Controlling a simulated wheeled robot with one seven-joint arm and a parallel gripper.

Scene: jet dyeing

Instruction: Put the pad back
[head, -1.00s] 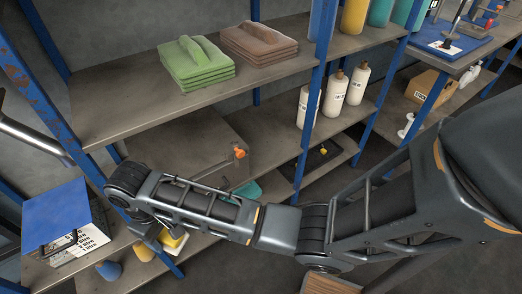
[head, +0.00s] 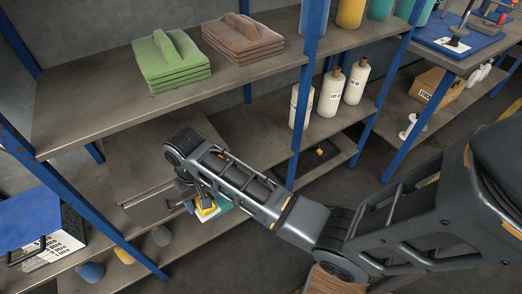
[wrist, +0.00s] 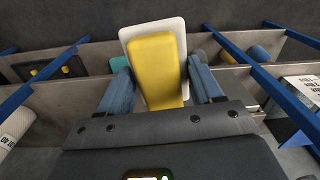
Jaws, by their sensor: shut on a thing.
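A yellow pad with a white backing (wrist: 158,70) is held between the two blue-grey fingers of my gripper (wrist: 162,85) in the wrist view. In the head view my gripper (head: 201,204) is partly hidden by my own wrist, and only part of the yellow pad (head: 207,209) shows. The pad is over the lower shelf (head: 188,246). A teal thing (head: 222,203) shows just behind the pad, partly covered by my arm. It also shows left of the pad in the wrist view (wrist: 118,63).
White bottles (head: 331,93) stand on the middle shelf. Several rounded knobs (head: 90,272) line the lower shelf's left part. A blue upright (head: 85,210) stands left of my gripper.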

